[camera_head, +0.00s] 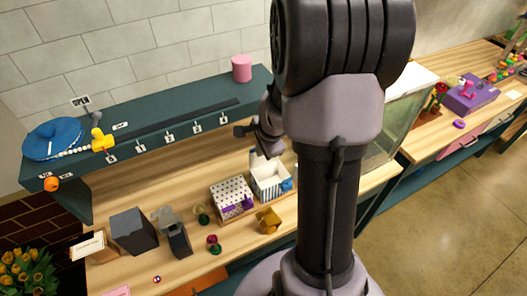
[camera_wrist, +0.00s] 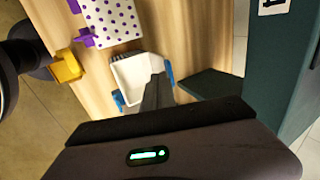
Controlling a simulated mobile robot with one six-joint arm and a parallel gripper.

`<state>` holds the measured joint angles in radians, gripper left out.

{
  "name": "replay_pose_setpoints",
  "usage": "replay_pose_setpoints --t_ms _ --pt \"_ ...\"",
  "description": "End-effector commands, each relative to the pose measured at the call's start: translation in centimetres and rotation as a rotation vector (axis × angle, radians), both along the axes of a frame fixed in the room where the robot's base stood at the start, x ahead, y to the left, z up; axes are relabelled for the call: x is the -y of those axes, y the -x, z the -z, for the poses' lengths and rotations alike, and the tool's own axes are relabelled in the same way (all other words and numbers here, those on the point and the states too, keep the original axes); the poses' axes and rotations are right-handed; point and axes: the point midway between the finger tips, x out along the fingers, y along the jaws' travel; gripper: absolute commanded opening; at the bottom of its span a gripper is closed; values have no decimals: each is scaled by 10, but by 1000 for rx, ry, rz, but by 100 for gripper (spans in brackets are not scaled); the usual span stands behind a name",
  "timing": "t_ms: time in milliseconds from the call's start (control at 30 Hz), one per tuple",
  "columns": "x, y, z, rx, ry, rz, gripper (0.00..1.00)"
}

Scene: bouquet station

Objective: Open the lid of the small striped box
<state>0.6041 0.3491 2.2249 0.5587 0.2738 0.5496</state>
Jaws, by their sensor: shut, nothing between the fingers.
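The small striped box (camera_head: 274,190) stands on the wooden counter, with dark stripes on its front and blue parts at its side. Its top is open, showing a white interior. A white panel that looks like its raised lid (camera_head: 257,160) stands at the back. In the wrist view the box's white inside (camera_wrist: 133,74) lies just beyond my gripper (camera_wrist: 158,88). My gripper is shut and empty, over the box's edge; I cannot tell whether it touches. It partly hides the box.
A white box with purple dots (camera_head: 232,197) stands just left of the striped box. A yellow object (camera_head: 268,220) sits in front. Grey containers (camera_head: 132,231) stand further left. A dark green shelf (camera_head: 180,112) with a pink cylinder (camera_head: 242,68) runs behind the counter.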

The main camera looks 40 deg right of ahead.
Motion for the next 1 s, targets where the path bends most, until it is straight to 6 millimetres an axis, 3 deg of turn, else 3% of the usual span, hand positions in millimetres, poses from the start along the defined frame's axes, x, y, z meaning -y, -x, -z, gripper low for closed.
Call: replay_pose_setpoints --t_ms 267,500,600,1000 --pt "1 -4 -2 0 -1 0 0" --pt "10 -43 -5 -1 -1 0 0" --pt "12 -50 -2 -1 -1 -1 0" --pt "12 -50 0 0 0 0 0"
